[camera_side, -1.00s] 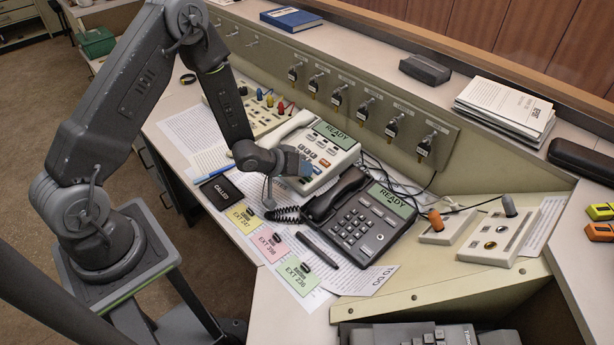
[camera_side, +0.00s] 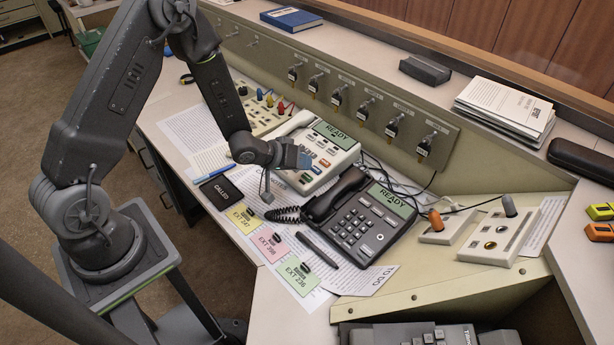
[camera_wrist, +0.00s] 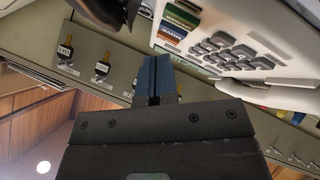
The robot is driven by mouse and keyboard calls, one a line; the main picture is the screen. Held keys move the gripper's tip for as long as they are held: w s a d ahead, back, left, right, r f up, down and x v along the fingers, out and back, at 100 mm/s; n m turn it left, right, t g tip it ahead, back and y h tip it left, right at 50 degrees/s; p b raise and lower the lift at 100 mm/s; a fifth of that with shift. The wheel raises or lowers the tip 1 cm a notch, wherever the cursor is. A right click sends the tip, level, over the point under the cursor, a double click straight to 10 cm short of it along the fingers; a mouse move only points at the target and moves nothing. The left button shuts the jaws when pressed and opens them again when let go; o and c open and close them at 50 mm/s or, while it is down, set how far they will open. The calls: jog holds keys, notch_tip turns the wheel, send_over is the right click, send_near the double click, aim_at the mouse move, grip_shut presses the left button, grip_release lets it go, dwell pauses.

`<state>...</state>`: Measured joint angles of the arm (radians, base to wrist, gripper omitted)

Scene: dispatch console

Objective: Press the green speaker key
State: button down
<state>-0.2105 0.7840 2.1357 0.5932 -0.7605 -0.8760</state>
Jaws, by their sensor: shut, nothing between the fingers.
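The white desk phone (camera_side: 346,141) has a lit READY screen and coloured keys, with its white handset on the left. In the wrist view the phone (camera_wrist: 258,72) fills the upper right, and its green key (camera_wrist: 181,17) shows beside a blue key and an orange-red key. My gripper (camera_side: 302,160) is shut and empty, over the near side of the white phone. Its bluish fingertips also show in the wrist view (camera_wrist: 153,74), apart from the green key in that picture.
A black phone (camera_side: 372,222) with a coiled cord stands close on the right. Coloured EXT cards (camera_side: 271,243) lie in front. A panel with several hanging keys (camera_side: 338,97) runs behind. Loose cables cross between the phones.

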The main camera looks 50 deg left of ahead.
jog(key=shift+s+r, duration=0.15)
jog(key=shift+r, duration=0.8)
jog(key=shift+s+r, duration=0.15)
jog(key=shift+r, duration=0.8)
jog(key=shift+r, duration=0.1)
jog(key=s+a+r+m+g+y, duration=0.1)
jog(key=s+r+y, duration=0.15)
jog(key=r, duration=0.55)
jog(key=s+r+m+g+y, duration=0.15)
jog(key=s+r, duration=0.25)
jog(key=r, duration=0.4)
jog(key=s+d+r+m+g, duration=0.1)
jog(key=s+r, duration=0.3)
jog(key=s, duration=0.5)
jog(key=s+d+r+m+g+h, duration=0.1)
jog(key=s+d+r, duration=0.2)
jog(key=s, duration=0.5)
jog(key=shift+s+d+r, duration=0.35)
jog(key=shift+s, duration=0.05)
jog(key=shift+m, duration=0.25)
